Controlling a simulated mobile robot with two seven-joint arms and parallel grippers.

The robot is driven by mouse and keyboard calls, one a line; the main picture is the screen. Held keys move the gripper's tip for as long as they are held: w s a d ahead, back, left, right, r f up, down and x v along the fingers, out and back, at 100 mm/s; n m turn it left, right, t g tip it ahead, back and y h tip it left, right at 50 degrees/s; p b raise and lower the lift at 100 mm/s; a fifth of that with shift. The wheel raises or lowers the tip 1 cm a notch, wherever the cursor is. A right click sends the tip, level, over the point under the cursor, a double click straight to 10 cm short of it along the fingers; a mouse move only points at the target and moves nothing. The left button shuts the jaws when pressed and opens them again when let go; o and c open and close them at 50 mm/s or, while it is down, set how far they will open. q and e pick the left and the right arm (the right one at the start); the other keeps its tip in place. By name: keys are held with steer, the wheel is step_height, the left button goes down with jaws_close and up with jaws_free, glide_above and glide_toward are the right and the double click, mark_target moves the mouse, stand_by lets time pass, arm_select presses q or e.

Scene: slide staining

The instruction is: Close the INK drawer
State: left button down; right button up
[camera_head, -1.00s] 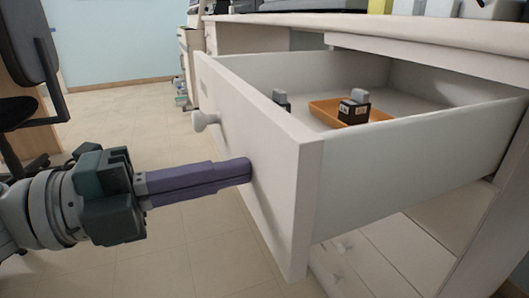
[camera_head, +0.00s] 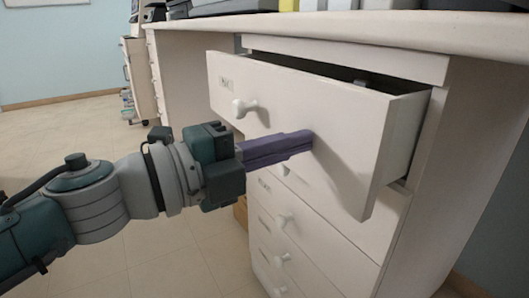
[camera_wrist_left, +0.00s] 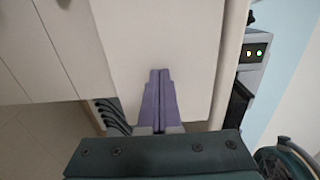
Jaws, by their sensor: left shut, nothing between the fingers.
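The INK drawer (camera_head: 345,120) is the top white drawer of the desk, with a white knob (camera_head: 243,108) and a small label on its front. It stands part of the way out, and its inside is mostly hidden behind the front panel. My left gripper (camera_head: 308,139) is shut and empty. Its purple fingertips are at the drawer front, right of the knob, and appear to touch it. In the left wrist view the shut fingers (camera_wrist_left: 160,80) point at a white panel. My right gripper is not in view.
More closed drawers with knobs (camera_head: 284,219) are stacked below. The desktop (camera_head: 400,32) above carries several items along its back. Open tiled floor (camera_head: 60,140) lies to the left, with a small cart (camera_head: 140,75) farther back.

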arm_select(q)
steer(key=b+x, duration=0.4)
steer(key=x, duration=0.5)
steer(key=shift+w+d+f, duration=0.1)
steer(key=shift+b, duration=0.3)
